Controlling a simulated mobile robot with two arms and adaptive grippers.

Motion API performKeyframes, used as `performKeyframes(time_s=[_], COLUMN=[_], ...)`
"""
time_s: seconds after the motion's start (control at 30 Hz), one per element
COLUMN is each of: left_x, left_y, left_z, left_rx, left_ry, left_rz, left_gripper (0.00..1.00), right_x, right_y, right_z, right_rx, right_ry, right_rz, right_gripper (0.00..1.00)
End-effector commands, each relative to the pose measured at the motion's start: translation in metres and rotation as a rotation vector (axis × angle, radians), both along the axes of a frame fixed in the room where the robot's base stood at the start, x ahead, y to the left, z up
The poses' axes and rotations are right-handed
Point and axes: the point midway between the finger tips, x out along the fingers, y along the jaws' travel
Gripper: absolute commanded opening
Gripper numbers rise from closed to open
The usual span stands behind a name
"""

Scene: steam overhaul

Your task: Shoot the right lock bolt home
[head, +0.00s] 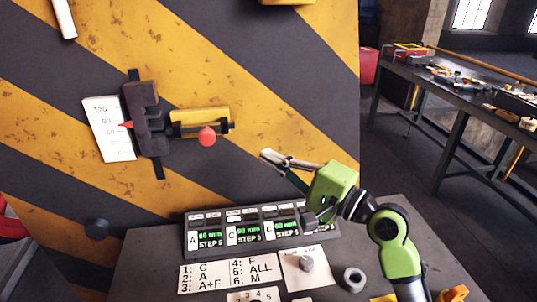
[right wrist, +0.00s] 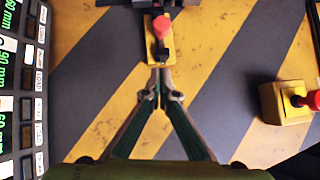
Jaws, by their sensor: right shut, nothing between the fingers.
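A lock bolt with a red round knob (head: 207,137) sits in a yellow housing (head: 200,117) on the striped panel, just right of a dark notched slider (head: 145,118). How far the bolt reaches into the slider I cannot tell. My right gripper (head: 264,156) is shut and empty, to the right of the knob and a little lower, apart from it. In the right wrist view the shut fingertips (right wrist: 161,90) point at the near end of the yellow housing (right wrist: 156,55), with the red knob (right wrist: 161,27) beyond. My left gripper is not in view.
A white scale card (head: 108,130) lies behind the slider's red pointer. A second yellow block with a red knob (right wrist: 284,103) stands at the right in the right wrist view. A console (head: 258,246) with green displays sits below my right gripper. A workbench (head: 455,90) stands farther right.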

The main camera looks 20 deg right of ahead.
Motion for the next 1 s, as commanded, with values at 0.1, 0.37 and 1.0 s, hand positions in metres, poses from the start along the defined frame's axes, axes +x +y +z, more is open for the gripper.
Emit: performKeyframes(time_s=[0.1, 0.37, 1.0], left_x=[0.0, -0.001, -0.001], left_y=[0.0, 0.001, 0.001], left_z=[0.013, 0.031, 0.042], left_rx=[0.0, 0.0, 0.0], left_ry=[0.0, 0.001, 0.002], left_rz=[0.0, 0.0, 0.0], left_gripper=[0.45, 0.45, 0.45], right_x=[0.023, 0.064, 0.071], right_y=[0.014, 0.044, 0.074], right_z=[0.009, 0.014, 0.014], right_rx=[0.005, 0.004, 0.0], right_ry=[-0.001, 0.001, 0.0], right_rz=[0.002, 0.003, 0.0], right_gripper=[0.0, 0.0, 0.0])
